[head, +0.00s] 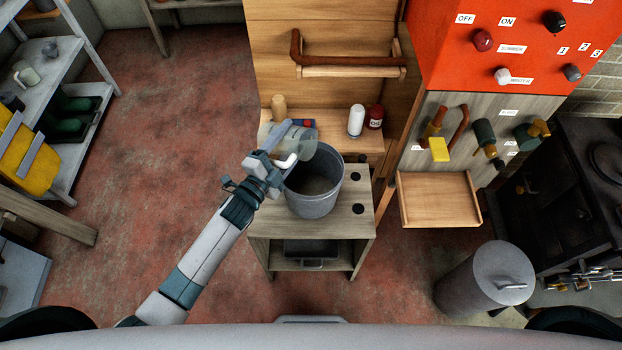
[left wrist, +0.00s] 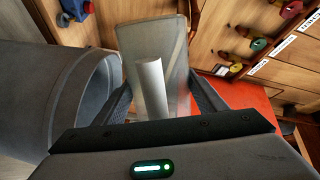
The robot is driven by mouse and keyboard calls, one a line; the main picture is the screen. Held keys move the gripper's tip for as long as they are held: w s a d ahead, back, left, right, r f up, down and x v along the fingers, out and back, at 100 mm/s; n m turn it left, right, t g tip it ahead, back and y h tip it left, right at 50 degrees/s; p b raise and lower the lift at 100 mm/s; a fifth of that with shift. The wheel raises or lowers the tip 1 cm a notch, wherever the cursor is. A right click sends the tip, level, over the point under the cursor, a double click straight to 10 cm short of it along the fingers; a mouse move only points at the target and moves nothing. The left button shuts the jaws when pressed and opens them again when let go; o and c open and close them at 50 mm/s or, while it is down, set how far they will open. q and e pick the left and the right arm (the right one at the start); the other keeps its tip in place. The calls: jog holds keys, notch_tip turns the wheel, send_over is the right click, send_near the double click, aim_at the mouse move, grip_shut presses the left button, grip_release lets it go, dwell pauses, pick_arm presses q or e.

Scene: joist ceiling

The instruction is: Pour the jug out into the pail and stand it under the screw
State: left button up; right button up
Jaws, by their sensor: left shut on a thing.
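The jug (head: 303,146), clear grey with a white handle, is held just above the back left rim of the pail. It looks tipped well over on its side; no liquid stream can be made out. My left gripper (head: 278,164) is shut on its handle. In the left wrist view the handle (left wrist: 151,88) stands between the fingers, with the jug (left wrist: 172,52) behind it. The grey metal pail (head: 312,207) stands upright on a small wooden stand; it also shows in the left wrist view (left wrist: 35,100). I cannot tell which fitting is the screw. My right gripper is out of view.
Right of the stand, a wooden shelf (head: 440,220) sits under a panel with valves, including one with a yellow tag (head: 439,149). A white bottle (head: 356,121) and a red can (head: 375,117) stand behind the pail. A lidded bin (head: 470,290) and dark stove (head: 560,210) are at right.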

aim_at(296, 133)
pick_arm(q)
jog(key=n, duration=0.1)
jog(key=r+n+p, duration=0.1)
jog(key=n, duration=0.1)
jog(key=n+p, duration=0.1)
jog(key=n, duration=0.1)
jog(key=shift+s+d+r, duration=0.25)
jog(key=shift+d+r, duration=0.15)
jog(key=shift+s+d+r+n+p, duration=0.1)
jog(key=shift+n+p, duration=0.2)
jog(key=shift+n, duration=0.25)
jog(key=shift+r+n+p, duration=0.1)
jog(key=shift+n+p, duration=0.2)
jog(key=shift+n, duration=0.25)
jog(key=n, duration=0.2)
jog(key=n+p, duration=0.1)
jog(key=shift+s+d+r+n, duration=0.1)
jog(key=shift+d+r+n, duration=0.1)
jog(key=shift+d+n, duration=0.1)
jog(key=shift+s+d+r+n, duration=0.1)
jog(key=shift+n, duration=1.1)
jog(key=shift+r+p, duration=1.95)
jog(key=shift+r, duration=0.1)
